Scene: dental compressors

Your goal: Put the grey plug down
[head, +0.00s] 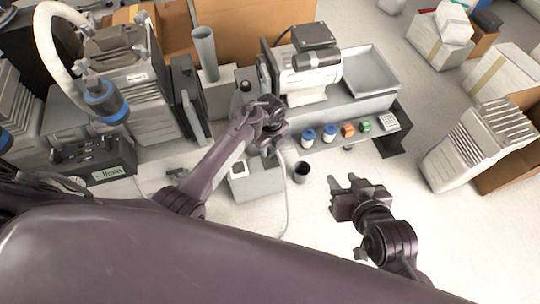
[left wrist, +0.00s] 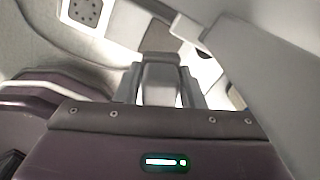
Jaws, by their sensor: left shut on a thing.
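My left gripper (head: 264,148) is at the end of the arm that comes in from the left in the head view. It is low beside a light grey box (head: 258,183). In the left wrist view the left gripper (left wrist: 160,90) is shut on the grey plug (left wrist: 160,75), a grey block between the two fingers. In the head view the plug is mostly hidden by the gripper, and I cannot tell whether it touches anything below. My right gripper (head: 343,183) is open and empty, above the bare floor at the right.
A white cable (head: 285,200) hangs down beside the grey box. A dark cup (head: 301,172) stands to its right. Blue-, orange- and green-topped small containers (head: 348,130) line the bench edge below the white machine (head: 305,80).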

